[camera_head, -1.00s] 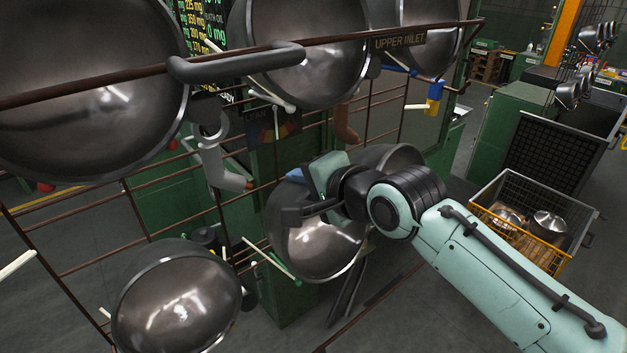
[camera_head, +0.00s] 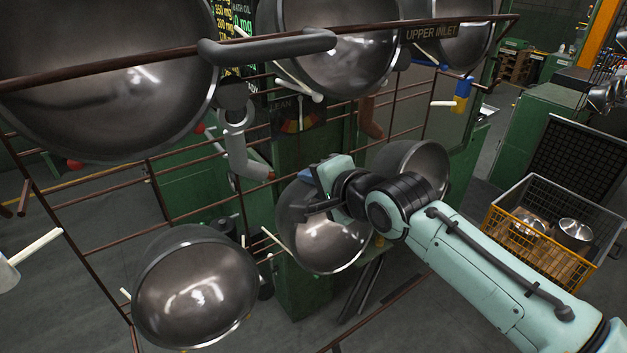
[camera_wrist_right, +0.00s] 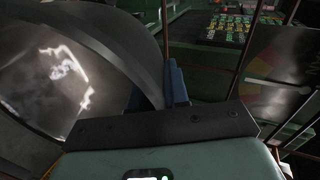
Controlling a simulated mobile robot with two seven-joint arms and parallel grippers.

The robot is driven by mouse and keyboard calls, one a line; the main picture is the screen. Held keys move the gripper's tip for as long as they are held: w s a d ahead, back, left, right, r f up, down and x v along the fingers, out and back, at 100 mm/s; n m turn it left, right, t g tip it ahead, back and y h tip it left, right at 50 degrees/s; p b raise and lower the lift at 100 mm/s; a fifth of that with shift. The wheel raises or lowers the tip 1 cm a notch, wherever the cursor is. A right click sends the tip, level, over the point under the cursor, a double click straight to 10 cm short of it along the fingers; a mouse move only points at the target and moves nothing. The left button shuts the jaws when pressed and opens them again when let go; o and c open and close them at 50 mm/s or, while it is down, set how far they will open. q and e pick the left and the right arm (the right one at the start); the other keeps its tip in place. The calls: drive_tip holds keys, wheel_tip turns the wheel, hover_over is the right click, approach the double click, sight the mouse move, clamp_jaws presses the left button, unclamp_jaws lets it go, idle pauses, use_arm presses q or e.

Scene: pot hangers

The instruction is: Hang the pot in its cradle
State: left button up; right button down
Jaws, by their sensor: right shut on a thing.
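A round, shiny steel pot (camera_head: 318,240) is in the middle of the head view, its open side facing me. My right gripper (camera_head: 312,185) is shut on its upper rim. In the right wrist view the pot (camera_wrist_right: 50,75) fills the left side, and its rim runs to the blue fingertip pads (camera_wrist_right: 168,88). The brown rack (camera_head: 190,165) has rails and pale pegs, with a peg (camera_head: 272,238) just left of the held pot. Whether the pot touches the rack or a cradle is hard to tell. My left gripper is not in view.
Other pots hang along the upper rail, including a large one (camera_head: 110,90). One pot (camera_head: 195,295) sits lower left, and another (camera_head: 415,165) is behind my wrist. A wire crate (camera_head: 530,255) with small pots stands at right. Floor below is open.

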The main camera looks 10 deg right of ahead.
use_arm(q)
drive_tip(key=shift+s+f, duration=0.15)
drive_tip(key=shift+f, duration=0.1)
use_arm(e)
drive_tip(key=shift+f, duration=0.1)
drive_tip(key=c, duration=1)
unclamp_jaws()
drive_tip(key=shift+s, duration=0.1)
drive_tip(key=shift+c, duration=0.2)
drive_tip(key=shift+f, duration=0.15)
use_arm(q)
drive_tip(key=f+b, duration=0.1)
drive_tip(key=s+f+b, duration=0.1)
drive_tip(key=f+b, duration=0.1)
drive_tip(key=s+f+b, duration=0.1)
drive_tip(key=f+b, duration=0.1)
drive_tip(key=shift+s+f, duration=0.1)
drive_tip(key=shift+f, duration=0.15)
use_arm(e)
drive_tip(key=s+f+v, duration=0.1)
drive_tip(key=f+v, duration=0.1)
drive_tip(key=v, duration=0.9)
drive_tip(key=f+v, duration=0.2)
drive_tip(key=v, duration=1)
drive_tip(key=shift+s+d, duration=0.45)
drive_tip(key=shift+f, duration=0.1)
